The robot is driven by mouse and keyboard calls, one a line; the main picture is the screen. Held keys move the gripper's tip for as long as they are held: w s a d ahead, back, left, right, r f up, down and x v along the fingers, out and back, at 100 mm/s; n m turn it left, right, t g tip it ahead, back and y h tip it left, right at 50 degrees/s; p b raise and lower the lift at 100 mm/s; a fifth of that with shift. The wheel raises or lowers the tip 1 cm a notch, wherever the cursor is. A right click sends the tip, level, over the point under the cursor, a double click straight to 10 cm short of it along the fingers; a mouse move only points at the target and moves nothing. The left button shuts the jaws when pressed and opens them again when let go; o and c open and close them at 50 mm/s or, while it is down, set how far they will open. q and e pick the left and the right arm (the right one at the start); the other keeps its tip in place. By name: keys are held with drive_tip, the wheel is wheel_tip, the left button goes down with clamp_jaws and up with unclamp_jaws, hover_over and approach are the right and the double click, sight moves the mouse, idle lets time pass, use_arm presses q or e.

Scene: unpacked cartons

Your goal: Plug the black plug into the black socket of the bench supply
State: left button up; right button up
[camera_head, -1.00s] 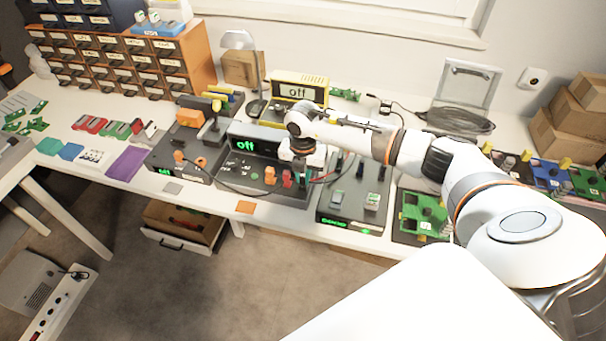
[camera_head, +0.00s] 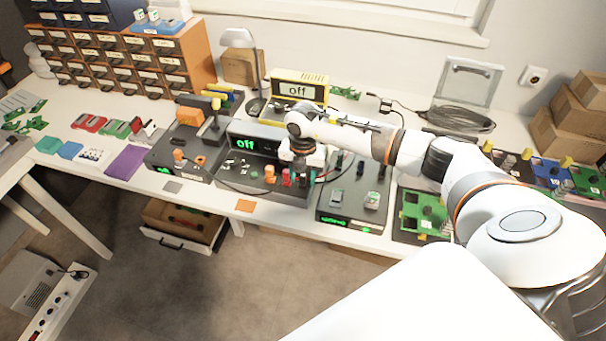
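The bench supply (camera_head: 245,141) is a dark box with a green "off" display, standing mid-bench. Red and orange plugs or sockets show on its front deck, with a red one (camera_head: 287,177) near my gripper. My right gripper (camera_head: 301,175) points down over the right part of this deck. Its fingers are small, dark and partly hidden by the wrist, so I cannot tell if they hold anything. A black plug and the black socket cannot be made out for certain; thin leads run beside the gripper. My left gripper is not in view.
A dark unit with a green display (camera_head: 337,220) stands right of the supply, another dark unit (camera_head: 170,160) left. A yellow "off" meter (camera_head: 298,88) is behind. Green circuit boards (camera_head: 424,212) lie right.

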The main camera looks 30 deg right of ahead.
drive_tip(key=shift+r, duration=0.1)
wheel_tip(320, 180, up, 12)
drive_tip(key=b, duration=0.1)
idle(0.4)
